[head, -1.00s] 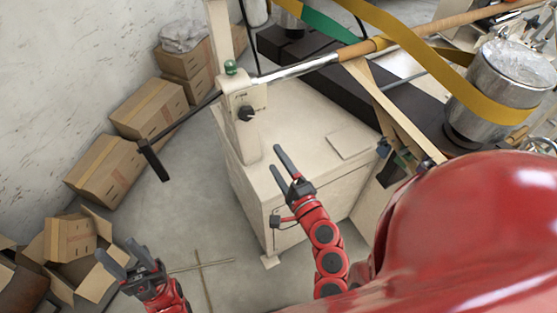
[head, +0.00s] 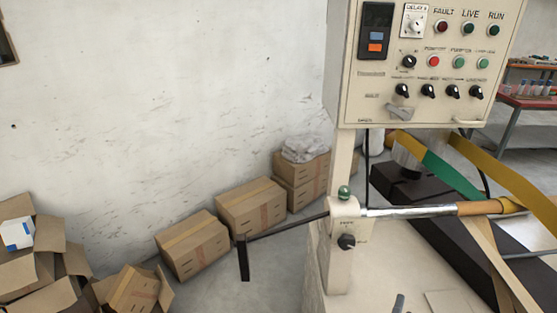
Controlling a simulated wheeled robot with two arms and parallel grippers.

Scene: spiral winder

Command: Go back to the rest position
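The spiral winder fills the right side of the head view. Its cream control box (head: 425,60) hangs at the top right. Below it, a post with a black knob (head: 346,241) carries a metal shaft (head: 410,211) with a brown tube (head: 480,208) on it. A black crank handle (head: 243,258) hangs down at the left end of the shaft. One grey fingertip of my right gripper (head: 398,304) shows at the bottom edge, in front of the cream base. The rest of that gripper is out of frame. My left gripper is out of view.
Cardboard boxes (head: 251,205) stand along the white wall, with open cartons (head: 35,270) at the lower left. Yellow and green belts (head: 450,172) cross the right side. A red-framed table (head: 530,102) stands far right. Grey floor shows between boxes and winder.

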